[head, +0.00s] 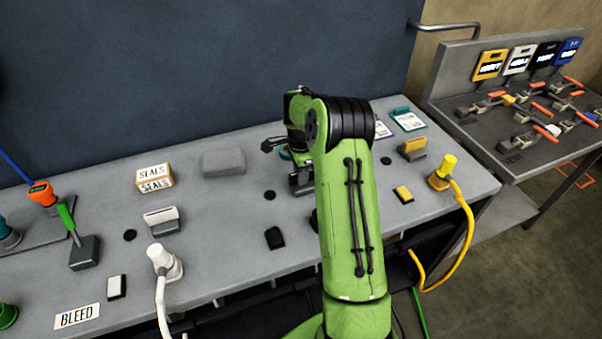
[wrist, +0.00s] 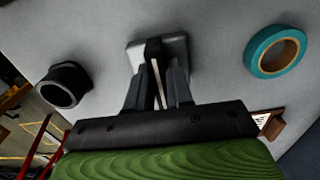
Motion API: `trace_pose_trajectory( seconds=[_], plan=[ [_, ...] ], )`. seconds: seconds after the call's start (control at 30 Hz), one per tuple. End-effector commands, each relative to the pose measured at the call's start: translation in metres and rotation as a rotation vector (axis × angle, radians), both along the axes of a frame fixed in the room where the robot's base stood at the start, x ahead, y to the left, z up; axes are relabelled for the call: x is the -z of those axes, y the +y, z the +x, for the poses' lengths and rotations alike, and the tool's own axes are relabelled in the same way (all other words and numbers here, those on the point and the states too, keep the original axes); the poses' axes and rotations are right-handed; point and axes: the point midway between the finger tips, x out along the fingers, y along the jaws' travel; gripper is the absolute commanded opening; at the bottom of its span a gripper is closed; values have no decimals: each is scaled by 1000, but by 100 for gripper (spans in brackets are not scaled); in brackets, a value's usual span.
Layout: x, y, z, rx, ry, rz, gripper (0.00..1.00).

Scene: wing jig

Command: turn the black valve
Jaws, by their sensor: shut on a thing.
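The black valve (wrist: 153,48) is in the upper middle of the wrist view. Its black handle stands on a pale grey square base. My gripper (wrist: 158,78) is shut on the handle, with one dark finger on each side. In the head view my gripper (head: 301,180) is low over the bench, mostly behind my green arm. The valve cannot be made out clearly there.
A teal tape roll (wrist: 275,52) lies right of the valve in the wrist view, and a black hollow cylinder (wrist: 66,86) stands left. On the bench (head: 225,215) are a SEALS box (head: 155,177), a grey block (head: 224,161) and a yellow connector with cable (head: 442,172).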

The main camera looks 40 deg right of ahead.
Motion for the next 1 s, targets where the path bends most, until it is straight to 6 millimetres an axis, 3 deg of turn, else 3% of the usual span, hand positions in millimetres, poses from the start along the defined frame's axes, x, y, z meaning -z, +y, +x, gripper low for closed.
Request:
trace_pose_trajectory(
  seconds=[0.13,0.17,0.3,0.6,0.77,1.0],
  plan=[
    [-1,-1,1,3,-4,-2,0],
    [-1,-1,1,3,-4,-2,24],
    [-1,0,1,2,-3,-2,42],
    [-5,0,1,0,-2,-1,42],
    [-39,0,1,0,-5,-4,42],
    [-109,0,1,1,-7,-5,42]
  ],
)
